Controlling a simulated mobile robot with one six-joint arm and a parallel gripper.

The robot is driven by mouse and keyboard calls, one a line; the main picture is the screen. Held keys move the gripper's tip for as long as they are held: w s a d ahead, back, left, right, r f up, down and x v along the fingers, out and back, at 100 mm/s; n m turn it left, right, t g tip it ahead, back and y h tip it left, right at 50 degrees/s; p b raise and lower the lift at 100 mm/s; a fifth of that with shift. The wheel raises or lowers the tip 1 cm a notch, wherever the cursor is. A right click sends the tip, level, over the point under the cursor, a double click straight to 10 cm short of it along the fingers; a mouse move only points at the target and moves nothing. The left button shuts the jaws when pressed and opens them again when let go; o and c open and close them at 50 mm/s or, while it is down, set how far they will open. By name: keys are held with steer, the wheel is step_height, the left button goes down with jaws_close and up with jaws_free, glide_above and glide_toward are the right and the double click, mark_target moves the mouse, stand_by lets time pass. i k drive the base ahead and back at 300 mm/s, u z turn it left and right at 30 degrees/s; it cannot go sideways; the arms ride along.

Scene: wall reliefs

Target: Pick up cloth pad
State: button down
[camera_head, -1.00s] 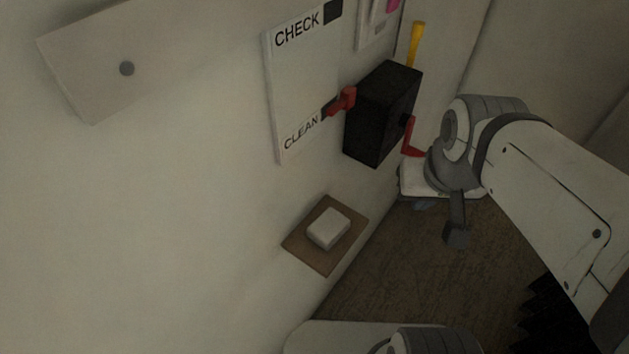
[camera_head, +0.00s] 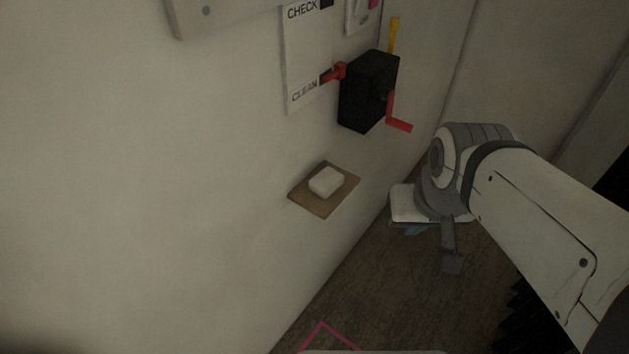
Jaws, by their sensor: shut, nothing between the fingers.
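The cloth pad (camera_head: 327,180) looks like a small pale rounded block. It rests against a square brown backing plate (camera_head: 312,200) on the left wall. My arm comes in from the right and bends at a grey joint, to the right of the pad and clearly apart from it. Nothing of mine touches the pad.
A black box (camera_head: 368,92) with a red crank (camera_head: 399,126) juts from the wall above the pad. A white CHECK/CLEAN panel (camera_head: 306,60) hangs beside it. A yellow bar (camera_head: 395,35) stands behind the box. The wall left of the pad is bare. A pink outline (camera_head: 322,330) marks the floor.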

mark_target(328, 180)
steer(key=k, duration=0.75)
steer(key=u, duration=0.25)
steer(key=i, duration=1.5)
steer(key=u, duration=0.1)
steer(key=k, duration=0.55)
steer(key=z, duration=0.9)
steer(key=i, duration=0.45)
steer(key=u, duration=0.1)
